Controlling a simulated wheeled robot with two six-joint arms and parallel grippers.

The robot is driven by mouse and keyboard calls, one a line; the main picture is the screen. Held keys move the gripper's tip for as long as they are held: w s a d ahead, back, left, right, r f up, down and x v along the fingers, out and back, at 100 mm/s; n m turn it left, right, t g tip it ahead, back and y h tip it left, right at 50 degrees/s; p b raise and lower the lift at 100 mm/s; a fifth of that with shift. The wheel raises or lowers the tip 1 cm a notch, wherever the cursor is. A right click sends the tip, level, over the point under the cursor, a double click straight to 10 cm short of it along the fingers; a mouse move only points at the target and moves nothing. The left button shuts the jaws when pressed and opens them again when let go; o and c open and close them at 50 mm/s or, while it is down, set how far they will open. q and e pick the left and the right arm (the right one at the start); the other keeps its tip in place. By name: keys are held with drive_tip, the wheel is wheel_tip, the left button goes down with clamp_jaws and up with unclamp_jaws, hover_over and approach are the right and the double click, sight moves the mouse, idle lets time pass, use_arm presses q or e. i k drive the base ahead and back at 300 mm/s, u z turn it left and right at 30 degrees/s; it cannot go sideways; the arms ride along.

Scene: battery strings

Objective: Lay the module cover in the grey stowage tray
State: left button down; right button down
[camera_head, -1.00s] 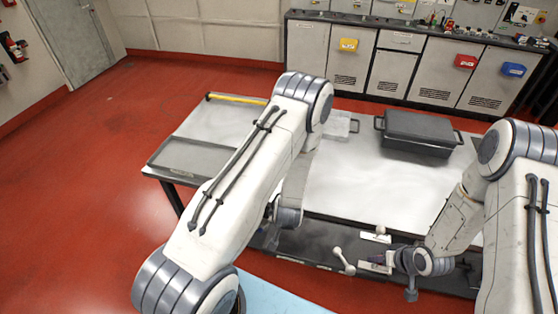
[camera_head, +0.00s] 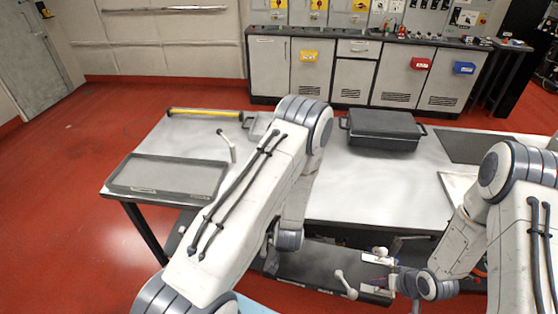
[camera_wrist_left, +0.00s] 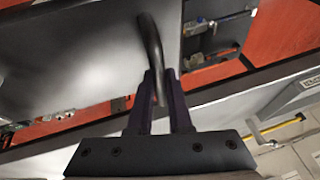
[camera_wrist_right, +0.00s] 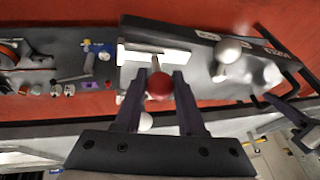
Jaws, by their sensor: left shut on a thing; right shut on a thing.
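The grey stowage tray (camera_head: 166,178) is a shallow rimmed tray, empty, at the left end of the table. In the left wrist view my left gripper (camera_wrist_left: 161,95) is shut on a bent dark handle (camera_wrist_left: 150,45). A flat grey panel (camera_wrist_left: 75,60) lies beside that handle; whether it is the module cover, I cannot tell. In the head view my left arm hides this grip. My right gripper (camera_head: 376,282) is shut on a red ball knob (camera_wrist_right: 159,86) near a white plate (camera_wrist_right: 150,55). A dark labelled panel (camera_head: 318,268) extends between the two arms.
A dark lidded case (camera_head: 382,128) with side handles stands at the table's back. The middle of the white table (camera_head: 370,185) is clear. Grey cabinets stand behind, with red floor between.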

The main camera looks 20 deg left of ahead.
sight(169, 176)
drive_tip(key=z, duration=2.3)
drive_tip(key=k, duration=2.1)
drive_tip(key=u, duration=2.4)
